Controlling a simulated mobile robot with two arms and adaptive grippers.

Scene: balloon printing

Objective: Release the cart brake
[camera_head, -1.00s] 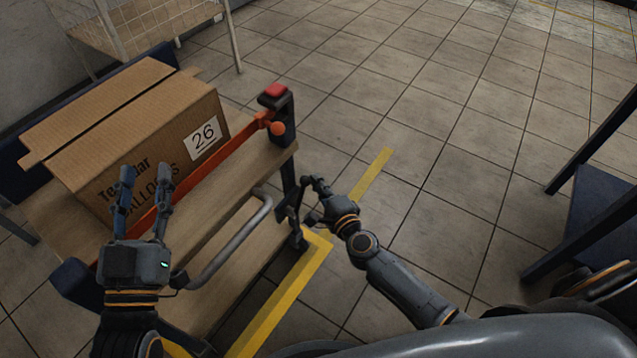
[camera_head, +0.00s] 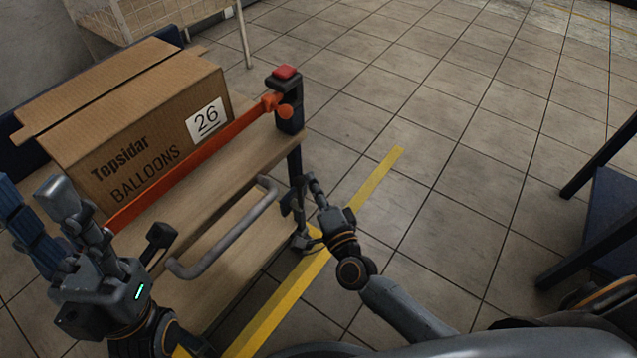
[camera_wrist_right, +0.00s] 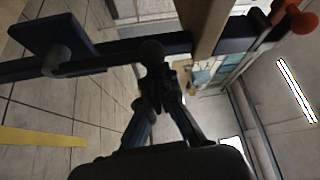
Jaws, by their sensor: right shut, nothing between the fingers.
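The cart (camera_head: 262,155) has wooden shelves, dark posts, an orange bar and a grey handle. A dark lever-like bar with a round end (camera_wrist_right: 150,52) crosses the right wrist view just beyond my fingertips; I cannot tell for certain that it is the brake. My right gripper (camera_head: 305,187) is beside the cart's near corner post, below the upper shelf. In the wrist view its fingers (camera_wrist_right: 163,85) are shut with nothing held, close to the round end; contact is unclear. My left gripper (camera_head: 40,195) is open and empty, in front of the box on the cart.
A cardboard box (camera_head: 140,150) marked BALLOONS and 26 sits on the upper shelf. A red-topped post (camera_head: 287,85) with an orange knob stands at the corner. Yellow floor tape (camera_head: 377,180) runs past the cart. A dark-framed table (camera_head: 600,200) is at right; tiled floor between is clear.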

